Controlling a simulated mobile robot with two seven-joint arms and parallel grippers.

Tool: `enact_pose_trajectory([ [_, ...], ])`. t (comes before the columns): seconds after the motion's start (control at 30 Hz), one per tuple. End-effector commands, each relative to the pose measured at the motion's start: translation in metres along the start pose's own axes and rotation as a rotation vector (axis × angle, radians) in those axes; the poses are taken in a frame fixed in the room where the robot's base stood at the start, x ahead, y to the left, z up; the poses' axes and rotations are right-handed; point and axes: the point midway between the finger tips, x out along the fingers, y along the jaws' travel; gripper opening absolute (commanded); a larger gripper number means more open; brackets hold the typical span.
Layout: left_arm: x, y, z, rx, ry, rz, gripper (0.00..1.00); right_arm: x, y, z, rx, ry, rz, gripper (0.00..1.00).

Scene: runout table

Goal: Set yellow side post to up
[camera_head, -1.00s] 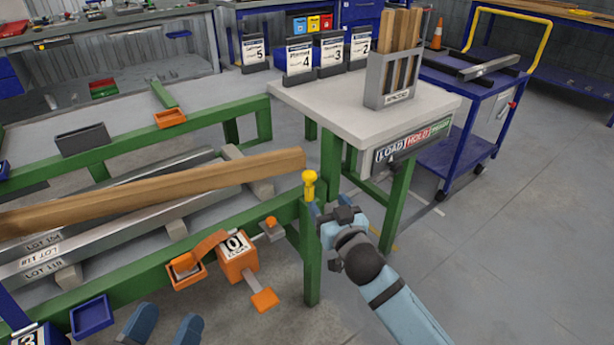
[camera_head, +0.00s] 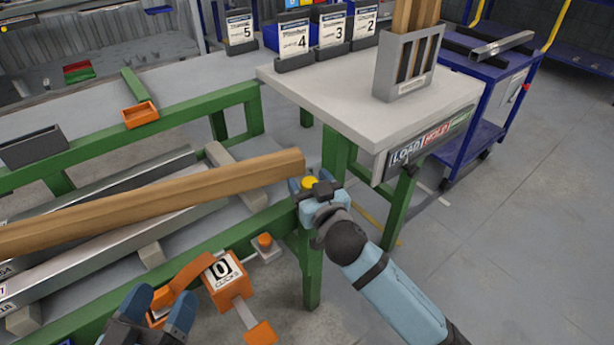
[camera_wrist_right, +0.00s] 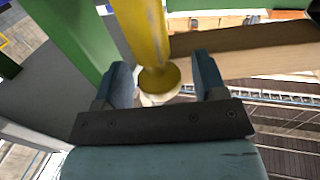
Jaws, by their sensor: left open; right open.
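The yellow side post (camera_head: 309,183) is at the right end of the green table frame; only its top shows in the head view. In the right wrist view the yellow post (camera_wrist_right: 145,30) and its round flared end stand between the two fingers. My right gripper (camera_head: 305,190) is open around the post, with a gap to a finger on the right side. Whether the post is up or down is hard to tell.
A long wooden beam (camera_head: 150,203) lies on the runout table, its end close to the post. An orange counter box reading 0 (camera_head: 224,284) hangs at the front. A white-topped table (camera_head: 340,98) with a load/hold sign (camera_head: 432,138) stands behind.

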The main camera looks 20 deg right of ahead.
Motion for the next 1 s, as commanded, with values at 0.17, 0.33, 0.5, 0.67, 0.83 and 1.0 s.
enact_pose_trajectory([
  [0.17, -0.001, 0.000, 0.001, 0.001, -0.002, 0.000, 0.73, 0.000, 0.000, 0.000, 0.000, 0.000, 0.000, 0.65],
  [0.33, -0.002, 0.000, 0.003, 0.000, -0.006, 0.000, 0.73, 0.000, 0.000, 0.000, 0.000, 0.000, 0.000, 0.42],
  [0.5, -0.003, 0.000, 0.004, -0.001, -0.009, -0.001, 0.73, 0.000, 0.000, 0.000, 0.000, 0.000, 0.000, 0.03],
  [0.67, -0.003, 0.000, 0.002, -0.001, -0.007, -0.001, 0.73, 0.000, 0.000, -0.002, 0.000, 0.000, 0.000, 0.00],
  [0.83, -0.002, 0.002, -0.016, 0.005, 0.044, -0.005, 0.73, 0.000, 0.000, -0.015, 0.000, 0.001, 0.000, 0.00],
  [1.0, -0.003, 0.007, -0.043, 0.008, 0.127, -0.010, 0.73, 0.000, 0.000, -0.036, 0.001, 0.001, 0.001, 0.00],
])
